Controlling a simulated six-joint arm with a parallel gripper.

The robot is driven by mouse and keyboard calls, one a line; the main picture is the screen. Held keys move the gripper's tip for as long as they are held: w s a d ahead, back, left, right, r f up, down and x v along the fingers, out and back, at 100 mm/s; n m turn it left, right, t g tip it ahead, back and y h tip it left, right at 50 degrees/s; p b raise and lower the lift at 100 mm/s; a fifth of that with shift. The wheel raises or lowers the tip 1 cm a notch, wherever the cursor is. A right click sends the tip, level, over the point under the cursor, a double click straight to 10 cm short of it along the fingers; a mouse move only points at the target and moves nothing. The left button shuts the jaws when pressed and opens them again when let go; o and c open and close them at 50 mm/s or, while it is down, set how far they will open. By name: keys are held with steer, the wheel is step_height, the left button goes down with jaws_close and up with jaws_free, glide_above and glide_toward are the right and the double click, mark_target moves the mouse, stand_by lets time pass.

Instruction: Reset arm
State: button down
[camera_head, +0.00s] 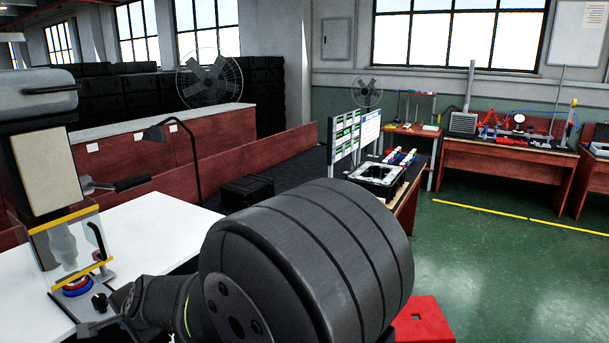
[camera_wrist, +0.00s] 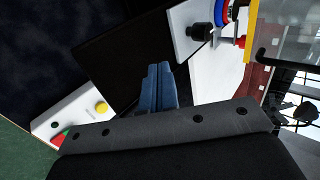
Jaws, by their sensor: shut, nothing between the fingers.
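My gripper (camera_wrist: 159,68) shows in the wrist view as two blue fingers pressed together, with nothing held between them. The fingers are over a black flat surface (camera_wrist: 120,62). In the head view a large dark part of my arm fills the lower middle and hides much of the work area. The fingers cannot be made out clearly there.
A machine (camera_head: 45,150) with a clear yellow-edged guard stands on the white table (camera_head: 150,240) at left; its black knob (camera_wrist: 203,32) is near my gripper. A control box (camera_wrist: 78,112) with coloured buttons lies at left. A red stool (camera_head: 425,318) stands on the green floor.

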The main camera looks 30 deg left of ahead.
steer(key=v, duration=0.2)
steer(key=shift+d+r, duration=0.15)
steer(key=shift+r, duration=0.05)
steer(key=shift+f, duration=0.15)
glide_toward(113, 328)
steer(key=x, duration=0.4)
steer(key=shift+d+f, duration=0.2)
steer(key=a, duration=0.4)
steer(key=shift+a+f, duration=0.25)
steer(key=shift+a, duration=0.05)
steer(key=d+r, duration=0.2)
steer(key=d, duration=0.7)
steer(key=d+r, duration=0.2)
steer(key=d, duration=0.8)
